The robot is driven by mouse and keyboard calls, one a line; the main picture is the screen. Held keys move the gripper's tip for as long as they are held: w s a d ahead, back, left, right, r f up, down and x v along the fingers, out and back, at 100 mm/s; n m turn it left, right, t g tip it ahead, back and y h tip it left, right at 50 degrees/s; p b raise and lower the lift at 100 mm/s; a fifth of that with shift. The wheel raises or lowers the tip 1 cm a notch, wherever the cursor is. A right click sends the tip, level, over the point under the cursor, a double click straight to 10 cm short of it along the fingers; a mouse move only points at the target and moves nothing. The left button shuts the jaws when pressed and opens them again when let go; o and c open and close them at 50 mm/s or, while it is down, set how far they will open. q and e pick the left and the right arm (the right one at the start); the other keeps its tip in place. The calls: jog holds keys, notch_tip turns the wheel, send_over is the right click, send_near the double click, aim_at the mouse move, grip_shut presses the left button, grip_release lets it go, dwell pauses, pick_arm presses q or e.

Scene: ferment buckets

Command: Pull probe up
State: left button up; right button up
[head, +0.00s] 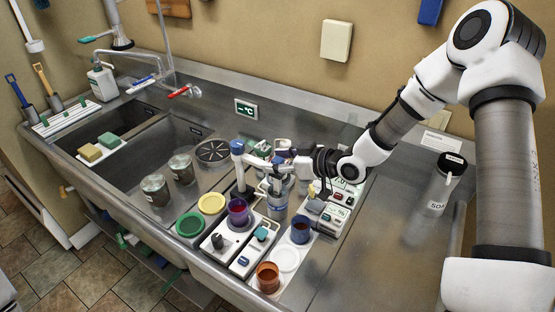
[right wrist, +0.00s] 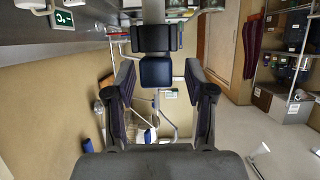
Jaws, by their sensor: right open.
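My right gripper (head: 293,168) reaches in from the right over the crowded middle of the steel counter. In the right wrist view its two dark fingers (right wrist: 160,85) stand apart, with a dark blue block (right wrist: 156,72) showing between them; I see no finger touching it. In the head view a blue-topped probe (head: 278,162) stands upright over a clear vessel (head: 277,187), close to the left of the gripper. A second blue-topped upright (head: 237,147) stands further left. I cannot tell for sure which one the wrist view shows. My left gripper is out of view.
A purple cup (head: 238,212), a dark blue cup (head: 300,230) and an orange-brown cup (head: 268,276) stand in front. White meters (head: 338,211) are right of the vessel. The sink (head: 135,143) lies left; a clear bottle (head: 440,188) stands right, with bare counter before it.

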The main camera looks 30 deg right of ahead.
jog(key=shift+w+d+f, duration=0.1)
jog(key=shift+w+d, duration=0.05)
grip_shut()
notch_tip(320, 180, up, 6)
jog(key=p, duration=0.3)
jog(key=shift+p, duration=0.4)
jog(key=shift+w, duration=0.1)
jog(key=shift+d, duration=0.1)
grip_release()
jog(key=shift+a, duration=0.2)
